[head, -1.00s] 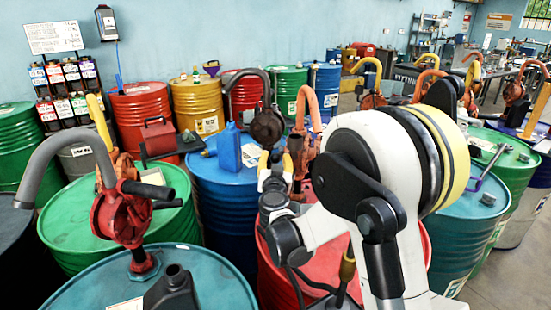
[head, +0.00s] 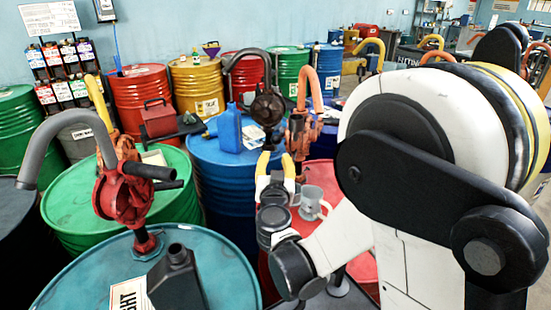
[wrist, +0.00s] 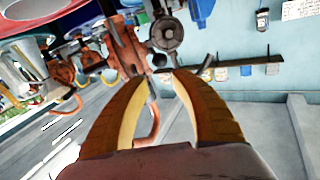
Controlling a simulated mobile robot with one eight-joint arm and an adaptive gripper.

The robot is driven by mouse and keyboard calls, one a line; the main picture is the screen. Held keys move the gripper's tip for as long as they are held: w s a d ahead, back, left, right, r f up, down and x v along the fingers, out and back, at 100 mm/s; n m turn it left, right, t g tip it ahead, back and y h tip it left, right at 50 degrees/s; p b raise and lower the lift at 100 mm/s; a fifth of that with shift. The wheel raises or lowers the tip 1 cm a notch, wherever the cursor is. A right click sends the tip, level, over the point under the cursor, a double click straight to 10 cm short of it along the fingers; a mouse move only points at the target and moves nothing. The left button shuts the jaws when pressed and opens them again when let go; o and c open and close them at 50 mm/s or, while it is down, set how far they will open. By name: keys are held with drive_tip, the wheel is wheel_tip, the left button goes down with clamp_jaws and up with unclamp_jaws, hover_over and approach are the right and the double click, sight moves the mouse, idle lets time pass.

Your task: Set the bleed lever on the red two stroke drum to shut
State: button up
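The red drum (head: 325,178) is low in the middle of the head view, largely hidden by my arm. An orange-red pump (head: 300,135) with an orange curved spout rises at its far side. A similar pump (wrist: 124,48) shows in the wrist view just beyond the fingertips. I cannot make out a bleed lever or its setting. My gripper (head: 276,160) is over the left part of the red drum. Its yellow-edged fingers are apart and nothing shows between them; in the wrist view the fingertips (wrist: 167,73) point towards the pumps.
A clear mug (head: 312,203) is beside my gripper at the red drum. The blue drum (head: 215,180) behind carries a blue jug (head: 229,128). At front left, a teal drum (head: 85,265) holds a black can (head: 178,280) and a red pump (head: 122,190) with a grey spout.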

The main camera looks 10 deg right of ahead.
sight(278, 139)
drive_tip(key=a+n+y, duration=0.1)
drive_tip(key=a+n, duration=0.1)
drive_tip(key=w+a+r+n+t+y, duration=0.1)
drive_tip(key=a+n, duration=0.1)
drive_tip(key=a+r+n+y, duration=0.1)
drive_tip(key=a+n+y, duration=0.1)
drive_tip(key=a, duration=0.1)
drive_tip(key=shift+w+n+t, duration=0.15)
drive_tip(key=shift+n+t, duration=0.25)
clamp_jaws()
drive_tip(key=a+f+n+g+y, duration=0.3)
drive_tip(key=a+f+n+y, duration=0.25)
drive_tip(key=a+n, duration=0.7)
wheel_tip(278, 139, down, 10)
drive_tip(key=r+n+g+h, duration=0.1)
drive_tip(key=n+g+h, duration=0.15)
drive_tip(key=n, duration=0.55)
drive_tip(key=d+r+n+t+h+b, duration=0.1)
drive_tip(key=d+r+n+h, duration=0.2)
drive_tip(key=d+h, duration=0.35)
drive_tip(key=d+r+n+h, duration=0.25)
drive_tip(key=d+h, duration=0.25)
drive_tip(key=d, duration=0.3)
drive_tip(key=w+d+r+b, duration=0.3)
drive_tip(key=w+d, duration=0.2)
drive_tip(key=w, duration=0.4)
drive_tip(key=shift+d+b, duration=0.25)
drive_tip(key=shift+b, duration=0.05)
